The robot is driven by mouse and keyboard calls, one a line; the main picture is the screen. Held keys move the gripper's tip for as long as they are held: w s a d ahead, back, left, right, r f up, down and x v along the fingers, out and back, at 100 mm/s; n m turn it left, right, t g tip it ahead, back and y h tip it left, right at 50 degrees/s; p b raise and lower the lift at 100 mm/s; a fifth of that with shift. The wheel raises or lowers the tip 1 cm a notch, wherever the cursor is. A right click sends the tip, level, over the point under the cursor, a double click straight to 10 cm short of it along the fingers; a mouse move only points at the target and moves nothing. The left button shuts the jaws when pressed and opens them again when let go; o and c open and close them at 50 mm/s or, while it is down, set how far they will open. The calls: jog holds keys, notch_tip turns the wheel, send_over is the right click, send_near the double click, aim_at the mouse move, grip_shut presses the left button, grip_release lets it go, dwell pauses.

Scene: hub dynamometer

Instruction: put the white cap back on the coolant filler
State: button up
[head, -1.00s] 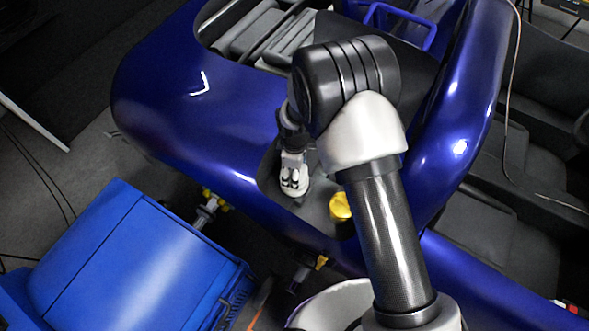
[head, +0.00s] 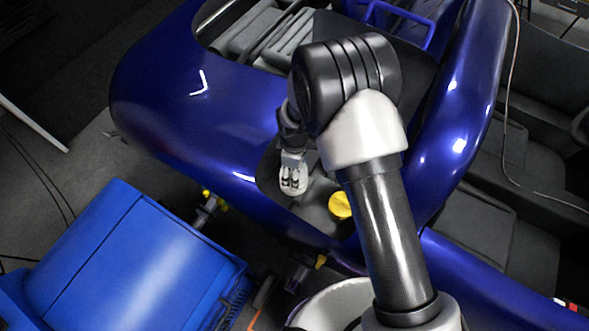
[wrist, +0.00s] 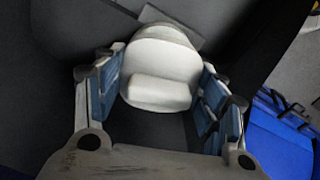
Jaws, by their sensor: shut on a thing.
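The white cap (wrist: 163,62), round with a raised grip bar across its face, sits between the blue-padded fingers of my gripper (wrist: 160,88) in the wrist view. My gripper is shut on it. In the head view my gripper (head: 293,178) hangs over the dark recessed panel of the blue car, left of the yellow cap (head: 340,205). The coolant filler is not clearly visible; my gripper and the white cap may hide it. I cannot tell whether the cap touches the filler.
The blue car body (head: 190,95) surrounds the dark panel (head: 315,208). A bright blue box-shaped unit (head: 130,265) stands at lower left, with a hub fitting (head: 208,208) near it. The yellow cap stands close to the right of my gripper.

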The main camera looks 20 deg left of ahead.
jog(key=shift+f+b, duration=0.5)
jog(key=shift+f, duration=0.1)
dwell(0.5)
jog(key=o, duration=0.8)
jog(key=shift+r, duration=0.15)
jog(key=shift+r+p, duration=3.5)
jog(key=shift+r, duration=1.9)
